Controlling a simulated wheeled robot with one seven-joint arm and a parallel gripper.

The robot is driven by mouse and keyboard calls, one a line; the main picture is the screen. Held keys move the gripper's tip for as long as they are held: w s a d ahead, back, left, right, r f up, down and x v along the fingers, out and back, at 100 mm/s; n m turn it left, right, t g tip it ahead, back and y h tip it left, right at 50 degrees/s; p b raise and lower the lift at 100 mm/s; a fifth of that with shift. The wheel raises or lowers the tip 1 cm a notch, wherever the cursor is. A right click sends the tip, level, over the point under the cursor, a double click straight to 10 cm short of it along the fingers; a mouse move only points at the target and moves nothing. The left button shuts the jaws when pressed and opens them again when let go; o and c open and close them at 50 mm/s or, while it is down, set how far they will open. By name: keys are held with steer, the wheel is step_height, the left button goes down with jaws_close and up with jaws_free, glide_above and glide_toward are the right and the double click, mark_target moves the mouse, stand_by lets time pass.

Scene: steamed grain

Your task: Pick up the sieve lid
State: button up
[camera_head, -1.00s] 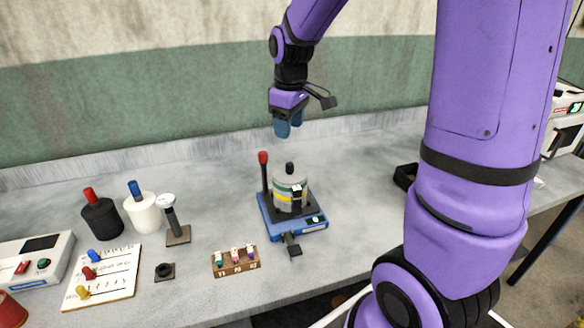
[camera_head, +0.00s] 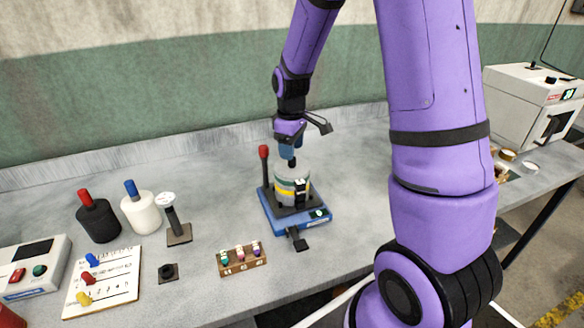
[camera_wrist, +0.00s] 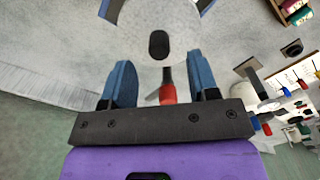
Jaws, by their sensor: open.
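The sieve lid (camera_head: 290,170) is the pale round top of the sieve stack (camera_head: 292,190), with a small black knob (camera_wrist: 159,45) at its middle. The stack stands upright on the blue shaker base (camera_head: 318,216). My gripper (camera_head: 291,153) is just above the lid, pointing down, with its blue fingers near the knob. In the wrist view my gripper (camera_wrist: 160,85) is open, its two blue fingers apart, with the knob between their lines but further out. Nothing is held. In the head view the fingers partly cover the knob.
A red-topped post (camera_head: 264,160) rises at the left of the base, close to my gripper. A small wooden rack (camera_head: 242,262) with several coloured vials stands in front. Black (camera_head: 99,219) and white (camera_head: 140,213) bottles stand left. The table behind the stack is clear.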

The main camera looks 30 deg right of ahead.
mark_target(292, 164)
step_height(292, 164, down, 4)
steer(key=shift+f, duration=0.1)
jaws_close()
stand_by(0.5)
